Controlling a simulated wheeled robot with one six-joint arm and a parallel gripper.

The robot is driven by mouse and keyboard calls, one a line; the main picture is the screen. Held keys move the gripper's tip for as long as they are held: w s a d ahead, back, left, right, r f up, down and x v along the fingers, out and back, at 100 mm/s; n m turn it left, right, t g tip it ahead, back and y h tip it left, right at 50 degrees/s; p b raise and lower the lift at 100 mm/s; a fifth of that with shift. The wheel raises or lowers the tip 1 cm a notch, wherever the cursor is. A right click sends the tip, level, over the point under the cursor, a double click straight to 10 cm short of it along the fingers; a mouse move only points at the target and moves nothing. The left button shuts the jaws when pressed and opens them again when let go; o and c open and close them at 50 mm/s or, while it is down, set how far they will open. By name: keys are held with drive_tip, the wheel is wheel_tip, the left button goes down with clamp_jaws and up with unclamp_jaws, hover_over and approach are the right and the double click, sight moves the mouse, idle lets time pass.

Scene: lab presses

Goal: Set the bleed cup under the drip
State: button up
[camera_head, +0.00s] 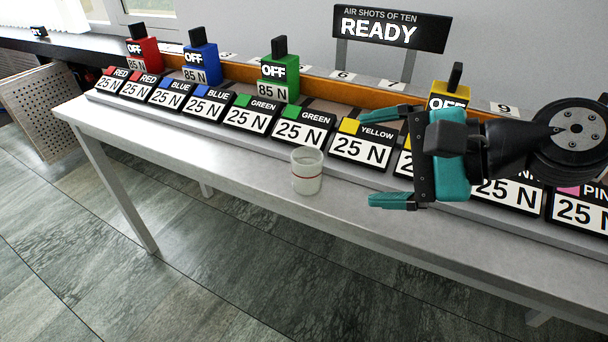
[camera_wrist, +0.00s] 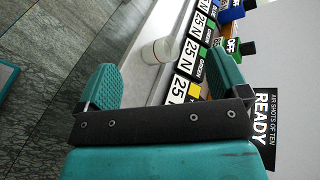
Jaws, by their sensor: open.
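I see no drip in either view.
A row of "25 N" plates (camera_head: 302,126) runs along the table (camera_head: 200,143). Behind stand red (camera_head: 144,55), blue (camera_head: 201,64), green (camera_head: 278,77) and yellow (camera_head: 449,93) blocks marked OFF. A sign reads READY (camera_head: 390,29). The front strip left of the cup is clear.

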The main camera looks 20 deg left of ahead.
drive_tip(key=w+a+f+m+t+y+b, duration=0.1)
drive_tip(key=w+a+f+m+t+y, duration=0.45)
drive_tip(key=m, duration=0.85)
drive_tip(key=m+h+b, duration=0.1)
drive_tip(key=h+b, duration=0.1)
drive_tip(key=b, duration=0.2)
approach(320, 172)
drive_tip(key=shift+g+y, duration=0.25)
drive_tip(key=shift+g, duration=0.2)
drive_tip(key=x, duration=0.5)
drive_tip(key=shift+w+f, duration=0.25)
drive_tip(key=shift+f, duration=0.15)
drive_tip(key=r+p, duration=0.1)
drive_tip(key=p, duration=0.2)
drive_tip(key=shift+w+a+r, duration=0.15)
drive_tip(key=shift+a+r, duration=0.1)
drive_tip(key=shift+w+a+f+p, duration=0.15)
drive_tip(key=shift+a+p, duration=0.2)
drive_tip(key=shift+p, duration=0.25)
drive_tip(key=shift+w+a+f+p, duration=0.1)
drive_tip(key=shift+a+p, duration=0.25)
drive_tip(key=shift+p, duration=0.2)
drive_tip(key=shift+a+r+p, duration=0.2)
drive_tip(key=shift+a+p, duration=0.2)
drive_tip(key=shift+p, duration=0.5)
drive_tip(key=x, duration=0.1)
drive_tip(key=p+x, duration=0.1)
drive_tip(key=x, duration=0.2)
drive_tip(key=shift+w+a+f, duration=0.1)
drive_tip(key=shift+a+f, duration=0.2)
